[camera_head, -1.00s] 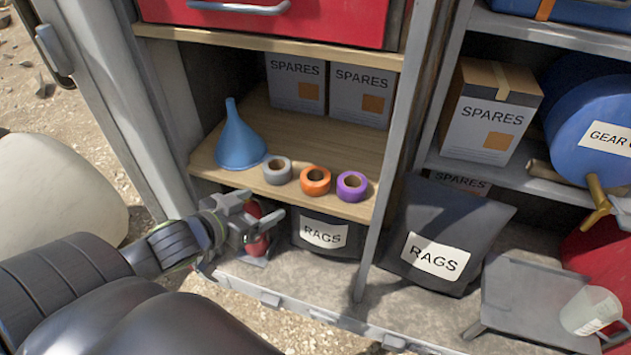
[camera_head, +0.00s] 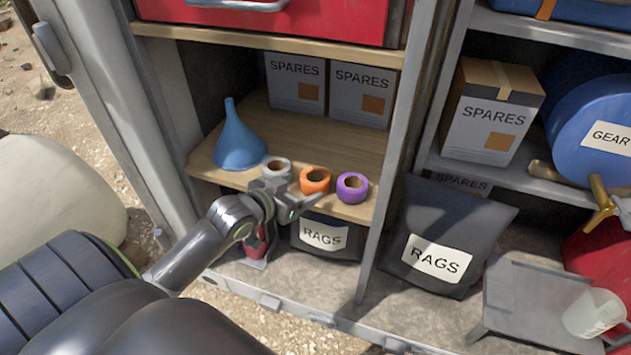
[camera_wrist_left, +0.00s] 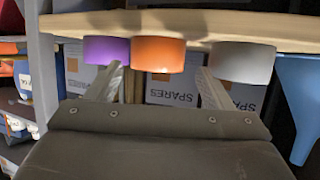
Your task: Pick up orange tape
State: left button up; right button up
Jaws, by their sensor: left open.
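The orange tape (camera_head: 315,181) stands on the wooden shelf near its front edge, between a grey tape (camera_head: 276,168) and a purple tape (camera_head: 352,187). My left gripper (camera_head: 296,190) is open and empty, just in front of the shelf edge by the grey and orange tapes. In the left wrist view, which looks upside down, the orange tape (camera_wrist_left: 158,54) appears between the two spread fingers (camera_wrist_left: 160,88), with the purple tape (camera_wrist_left: 106,49) and grey tape (camera_wrist_left: 241,62) on either side. The gripper seems apart from the orange tape. My right gripper is not in view.
A blue funnel (camera_head: 238,145) stands left of the tapes, and SPARES boxes (camera_head: 362,95) stand behind. A RAGS bag (camera_head: 324,236) and a red object (camera_head: 258,246) sit below the shelf. A grey upright (camera_head: 392,160) bounds the shelf at right.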

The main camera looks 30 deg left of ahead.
aim_at(306, 186)
pick_arm(q)
jog(key=shift+p+x, duration=0.45)
jog(key=shift+x, duration=2.15)
jog(key=shift+d, duration=0.15)
jog(key=shift+s, duration=0.1)
jog(key=c, duration=0.8)
